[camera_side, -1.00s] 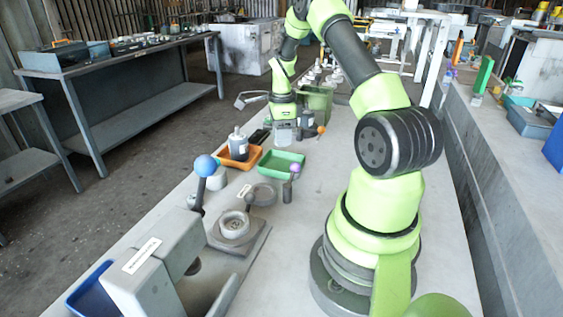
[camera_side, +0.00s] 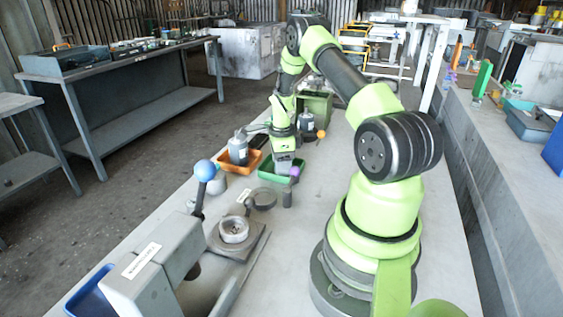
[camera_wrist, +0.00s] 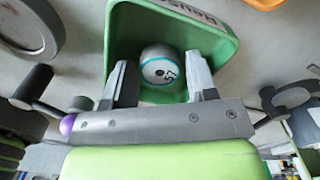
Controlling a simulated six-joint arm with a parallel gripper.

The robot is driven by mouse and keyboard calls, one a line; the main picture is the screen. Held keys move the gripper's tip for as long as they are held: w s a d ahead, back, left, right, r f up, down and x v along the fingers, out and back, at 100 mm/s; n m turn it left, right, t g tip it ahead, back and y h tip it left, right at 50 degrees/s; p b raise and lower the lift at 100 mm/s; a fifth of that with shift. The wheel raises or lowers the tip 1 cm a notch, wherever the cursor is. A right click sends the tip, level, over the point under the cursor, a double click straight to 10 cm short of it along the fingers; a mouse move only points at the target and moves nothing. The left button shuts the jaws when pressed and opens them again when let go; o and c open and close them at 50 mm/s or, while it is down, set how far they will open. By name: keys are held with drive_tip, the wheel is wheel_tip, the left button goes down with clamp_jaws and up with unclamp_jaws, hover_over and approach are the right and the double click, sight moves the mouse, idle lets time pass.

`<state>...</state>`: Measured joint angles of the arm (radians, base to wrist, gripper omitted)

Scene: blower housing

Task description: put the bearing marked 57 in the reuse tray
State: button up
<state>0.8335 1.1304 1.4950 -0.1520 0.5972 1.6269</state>
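The bearing marked 57 (camera_wrist: 160,71) is a small round part with a pale face and a teal ring; its number shows in the wrist view. My gripper (camera_wrist: 163,72) has one finger on each side of it, close against it. The bearing is over or inside the green tray (camera_wrist: 121,38), whose walls surround it in the wrist view; I cannot tell if it touches the floor. The tray's rim lettering is upside down and partly cut off. In the side view my gripper (camera_side: 284,172) is low at the green tray (camera_side: 267,176), hiding its middle and the bearing.
An orange tray (camera_side: 226,168) with a grey bottle (camera_side: 238,150) stands left of the green one. A purple-knobbed post (camera_side: 288,197) stands close in front. A blue-knobbed lever (camera_side: 204,170) and a round fixture (camera_side: 234,229) are nearer.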

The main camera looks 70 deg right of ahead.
wheel_tip(320, 180, up, 12)
drive_tip(key=w+a+r+n+t, duration=0.2)
drive_tip(key=w+a+r+n, duration=0.1)
drive_tip(key=a+r+n, duration=0.55)
drive_tip(key=s+a+r+n+t, duration=0.25)
drive_tip(key=a+r+n, duration=0.2)
drive_tip(key=a, duration=0.25)
drive_tip(key=s+a+r+n+t, duration=0.1)
drive_tip(key=s+a+r+n, duration=0.3)
drive_tip(key=a, duration=0.4)
drive_tip(key=s+a+r+n+t+y, duration=0.1)
drive_tip(key=s+a+n+y, duration=0.1)
drive_tip(key=s+a+n, duration=0.4)
drive_tip(key=shift+s+a+r+n+t, duration=0.15)
drive_tip(key=shift+s+n+t, duration=0.2)
drive_tip(key=shift+n, duration=1.15)
